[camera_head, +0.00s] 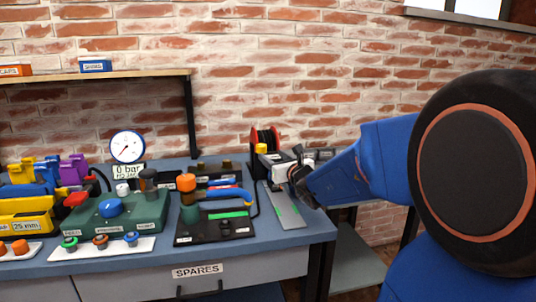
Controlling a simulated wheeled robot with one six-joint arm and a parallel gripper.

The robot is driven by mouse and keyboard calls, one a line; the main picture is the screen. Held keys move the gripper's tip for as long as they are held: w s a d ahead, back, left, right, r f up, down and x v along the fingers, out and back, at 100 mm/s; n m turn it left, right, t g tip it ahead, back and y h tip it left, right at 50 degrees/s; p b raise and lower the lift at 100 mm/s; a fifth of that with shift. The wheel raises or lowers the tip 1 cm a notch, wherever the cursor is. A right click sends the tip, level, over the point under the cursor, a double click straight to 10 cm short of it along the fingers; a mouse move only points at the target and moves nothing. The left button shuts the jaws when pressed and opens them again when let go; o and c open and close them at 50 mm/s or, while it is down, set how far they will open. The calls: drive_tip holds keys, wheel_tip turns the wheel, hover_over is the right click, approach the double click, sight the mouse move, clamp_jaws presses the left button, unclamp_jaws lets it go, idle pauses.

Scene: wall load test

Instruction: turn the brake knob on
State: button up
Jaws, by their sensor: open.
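A green control box (128,222) stands on the blue bench, with a round blue knob (110,208) on its front and a red part and a dark knob (148,181) beside it. The small labels are too blurred to read, so I cannot tell which knob is the brake knob.
A black fixture (214,228) with an orange-topped post and blue handle stands between box and gripper. A white strip (103,248) with small knobs lies in front. A gauge (127,147) rises behind. A wall shelf (140,73) is above.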

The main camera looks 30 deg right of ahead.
drive_tip(key=s, duration=0.7)
drive_tip(key=shift+a, duration=0.2)
